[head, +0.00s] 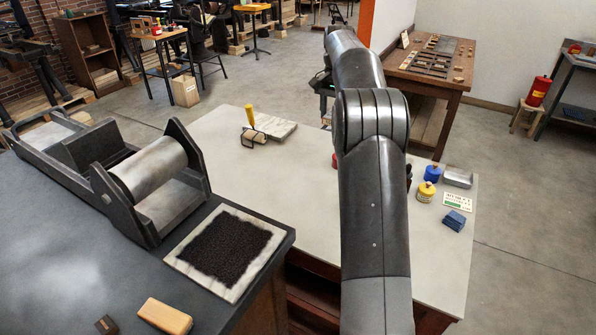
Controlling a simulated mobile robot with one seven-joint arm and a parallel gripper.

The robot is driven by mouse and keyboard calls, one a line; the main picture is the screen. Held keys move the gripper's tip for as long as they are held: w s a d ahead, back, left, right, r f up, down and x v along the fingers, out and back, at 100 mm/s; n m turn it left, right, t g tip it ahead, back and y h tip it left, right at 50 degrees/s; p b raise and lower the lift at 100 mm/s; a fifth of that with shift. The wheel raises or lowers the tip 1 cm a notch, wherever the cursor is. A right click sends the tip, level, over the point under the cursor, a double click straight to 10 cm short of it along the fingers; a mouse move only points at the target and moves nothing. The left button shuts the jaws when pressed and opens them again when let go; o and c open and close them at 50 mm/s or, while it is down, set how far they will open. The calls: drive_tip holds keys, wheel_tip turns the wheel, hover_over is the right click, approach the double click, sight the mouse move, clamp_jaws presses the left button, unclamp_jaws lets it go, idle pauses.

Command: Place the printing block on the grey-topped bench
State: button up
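A tan block with a pale edge (165,316) lies on the dark slate-grey bench at the lower left; a small dark brown block (106,325) lies beside it. I cannot tell whether either is the printing block. A pale grey-topped bench (300,185) stands in the middle, lower than the dark bench. My arm rises across the picture in front of it. Part of my gripper (323,92) shows left of the arm, above the far edge of the pale bench. Its fingers are mostly hidden, and I cannot tell whether they hold anything.
A roller press (150,170) and an inked slab (225,250) occupy the dark bench (60,235). The pale bench bears a brayer (254,136), a pale slab (272,126), ink pots (426,191) and a blue stack (454,220). Its left middle is clear. A wooden type table (440,58) stands behind.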

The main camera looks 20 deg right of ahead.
wheel_tip(320, 180, down, 17)
hover_over(297, 185)
wheel_tip(297, 185, down, 7)
drive_tip(key=shift+f, duration=2.05)
drive_tip(key=shift+f, duration=0.15)
drive_tip(key=o, duration=1)
